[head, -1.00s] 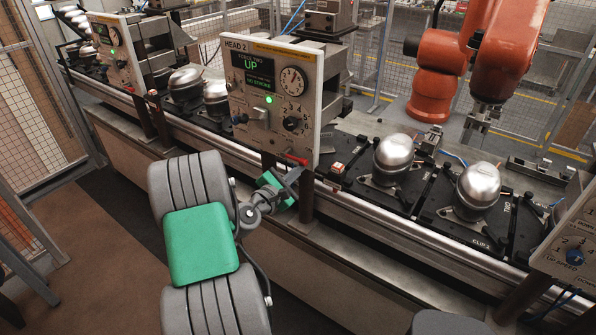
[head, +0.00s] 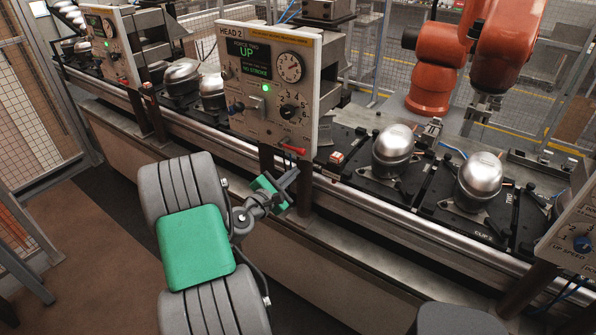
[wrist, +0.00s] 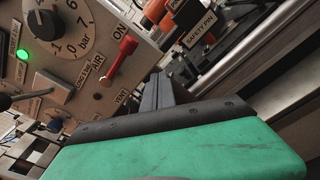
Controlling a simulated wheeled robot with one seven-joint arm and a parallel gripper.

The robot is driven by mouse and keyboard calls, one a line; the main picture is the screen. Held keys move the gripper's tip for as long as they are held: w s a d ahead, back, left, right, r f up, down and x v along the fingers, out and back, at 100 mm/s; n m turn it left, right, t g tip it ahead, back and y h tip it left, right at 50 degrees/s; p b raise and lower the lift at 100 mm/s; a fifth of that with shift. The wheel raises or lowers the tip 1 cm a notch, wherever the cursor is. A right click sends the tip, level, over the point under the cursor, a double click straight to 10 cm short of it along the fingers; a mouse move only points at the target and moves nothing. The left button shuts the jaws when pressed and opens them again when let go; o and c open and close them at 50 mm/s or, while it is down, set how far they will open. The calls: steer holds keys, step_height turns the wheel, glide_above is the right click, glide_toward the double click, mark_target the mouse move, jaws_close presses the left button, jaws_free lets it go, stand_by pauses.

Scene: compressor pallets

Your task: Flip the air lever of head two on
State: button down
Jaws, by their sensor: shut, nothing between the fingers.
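The HEAD 2 panel (head: 227,118) faces me, with a lit green lamp, a gauge and a black knob. Its red air lever (head: 293,149) sits at the lower right. In the wrist view the red lever (wrist: 121,58) slants up to the right, its free end close to the ON label; AIR and VENT labels lie near its pivot. My gripper (head: 290,174) is just below the lever in the head view, apart from it. In the wrist view the dark fingers of my gripper (wrist: 156,91) are together and empty, to the lower right of the lever.
The conveyor rail (head: 365,190) runs below the panel. Silver compressors (head: 393,150) stand on dark pallets to the right. An orange robot arm (head: 428,85) stands behind. Another control panel (head: 575,228) is at the right edge. A SAFETY PIN label (wrist: 200,29) shows beyond the lever.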

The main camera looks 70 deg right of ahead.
steer(key=b+v, duration=0.1)
steer(key=v, duration=0.6)
steer(key=shift+w, duration=0.2)
steer(key=shift+a+r, duration=0.1)
steer(key=shift+r, duration=0.05)
